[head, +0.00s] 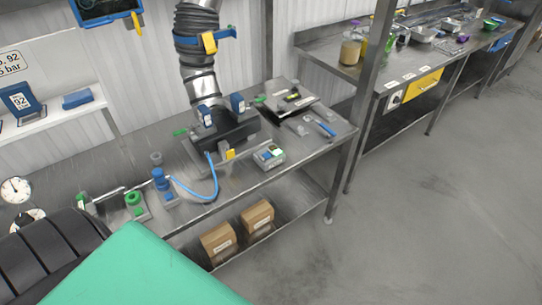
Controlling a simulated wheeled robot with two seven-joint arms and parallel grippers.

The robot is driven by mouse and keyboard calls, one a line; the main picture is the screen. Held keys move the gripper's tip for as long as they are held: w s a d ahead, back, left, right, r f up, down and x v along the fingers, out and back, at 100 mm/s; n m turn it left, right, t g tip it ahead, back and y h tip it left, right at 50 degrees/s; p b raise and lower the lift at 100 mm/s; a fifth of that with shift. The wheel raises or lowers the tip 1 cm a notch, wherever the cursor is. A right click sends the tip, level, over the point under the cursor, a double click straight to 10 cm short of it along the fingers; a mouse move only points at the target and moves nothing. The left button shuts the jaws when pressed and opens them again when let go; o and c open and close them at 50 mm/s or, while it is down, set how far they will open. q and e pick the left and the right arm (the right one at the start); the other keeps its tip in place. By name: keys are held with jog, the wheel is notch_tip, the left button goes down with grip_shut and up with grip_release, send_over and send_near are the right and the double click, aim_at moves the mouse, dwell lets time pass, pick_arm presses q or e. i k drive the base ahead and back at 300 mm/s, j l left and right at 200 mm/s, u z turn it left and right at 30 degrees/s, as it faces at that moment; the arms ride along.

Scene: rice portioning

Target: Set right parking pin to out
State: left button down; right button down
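I cannot pick out the right parking pin for certain. A dark block unit (225,136) sits on the steel bench under a ribbed metal duct (201,84). Two upright blue parts stand on it, a left one (205,116) and a right one (238,103). A small green piece (180,132) shows to its left and another green piece (260,99) to its right. These are too small to tell whether either is a pin, or in or out. Neither of my grippers is in view.
A blue hose (206,197) curves across the steel bench (290,165). A small button box (269,156) stands near its front edge. Two cartons (218,242) lie on the lower shelf. A post (368,95) rises before the second bench (345,72). The floor at right is clear.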

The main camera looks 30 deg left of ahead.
aim_at(229, 154)
jog(key=u, duration=1.4)
